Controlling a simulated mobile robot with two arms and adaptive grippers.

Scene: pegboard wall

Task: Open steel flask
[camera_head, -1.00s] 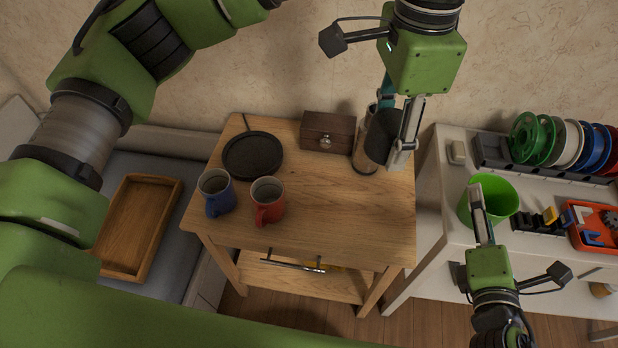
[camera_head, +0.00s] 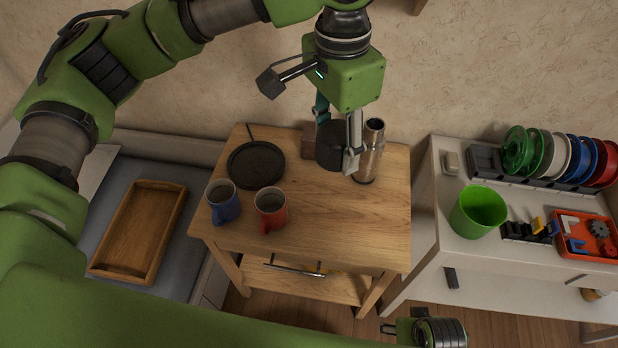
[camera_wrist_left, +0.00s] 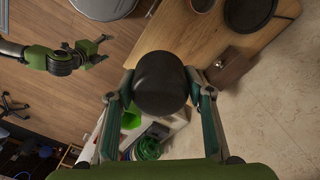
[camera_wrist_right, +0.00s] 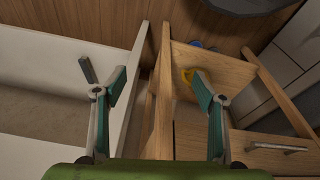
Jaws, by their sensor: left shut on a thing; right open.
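The steel flask (camera_head: 371,152) stands upright at the back right of the wooden table, its narrow mouth uncovered. My left gripper (camera_head: 338,150) is shut on a wide black lid (camera_head: 331,146), just left of the flask and apart from its mouth. The lid also shows in the left wrist view (camera_wrist_left: 161,84), between the two fingers (camera_wrist_left: 160,92); it hides what is behind it. My right gripper (camera_wrist_right: 158,88) is open and empty in the right wrist view. In the head view only part of it shows at the bottom edge.
A white table at right holds a green cup (camera_head: 478,212) and spools. The table's front right is clear.

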